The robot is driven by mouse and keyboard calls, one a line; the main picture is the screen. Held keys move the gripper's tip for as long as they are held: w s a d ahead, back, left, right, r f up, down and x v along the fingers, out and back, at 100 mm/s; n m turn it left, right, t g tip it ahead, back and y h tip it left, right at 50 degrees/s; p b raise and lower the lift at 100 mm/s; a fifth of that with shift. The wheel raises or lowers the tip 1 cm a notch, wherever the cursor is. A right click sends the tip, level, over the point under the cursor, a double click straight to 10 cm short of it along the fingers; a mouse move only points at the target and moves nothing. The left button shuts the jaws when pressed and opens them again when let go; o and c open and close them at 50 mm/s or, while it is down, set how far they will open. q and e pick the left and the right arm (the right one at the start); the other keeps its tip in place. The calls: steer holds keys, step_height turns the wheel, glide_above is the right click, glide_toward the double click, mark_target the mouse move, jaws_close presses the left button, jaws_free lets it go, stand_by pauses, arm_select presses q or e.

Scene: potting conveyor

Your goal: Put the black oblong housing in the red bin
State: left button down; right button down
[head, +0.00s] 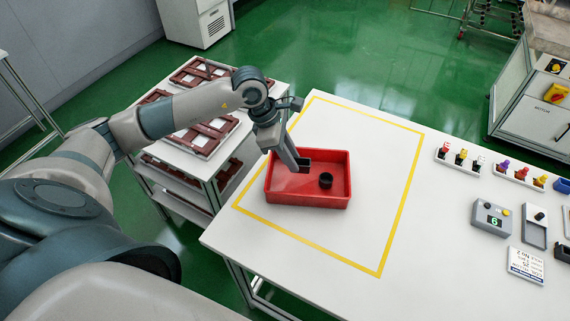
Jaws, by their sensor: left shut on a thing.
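The red bin (312,201) stands on the white table inside a yellow outline. My left gripper (301,164) reaches down into the bin's left back part and is shut on a small dark thing, which looks like the black oblong housing; the fingers hide most of it. I cannot tell whether it touches the bin floor. A short black round part (326,180) stands on the bin floor, right of the gripper and apart from it. My right gripper is not in view.
A rack (195,160) with brown-framed trays stands left of the table. On the table's right are strips of small coloured parts (462,158), a grey box with a green display (491,218) and a label card (526,264). The table in front of the bin is clear.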

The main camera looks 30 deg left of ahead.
arm_select(q)
steer(key=shift+s+a+f, duration=0.5)
steer(key=shift+a, duration=0.25)
steer(key=shift+f, duration=0.1)
step_height(320, 180, down, 3)
steer(key=p, duration=0.2)
steer(key=shift+f+p, duration=0.1)
steer(key=shift+p, duration=0.2)
steer(key=shift+f, duration=0.3)
steer(key=shift+f, duration=0.15)
steer(key=c, duration=1.5)
jaws_free()
steer(key=shift+c, duration=0.2)
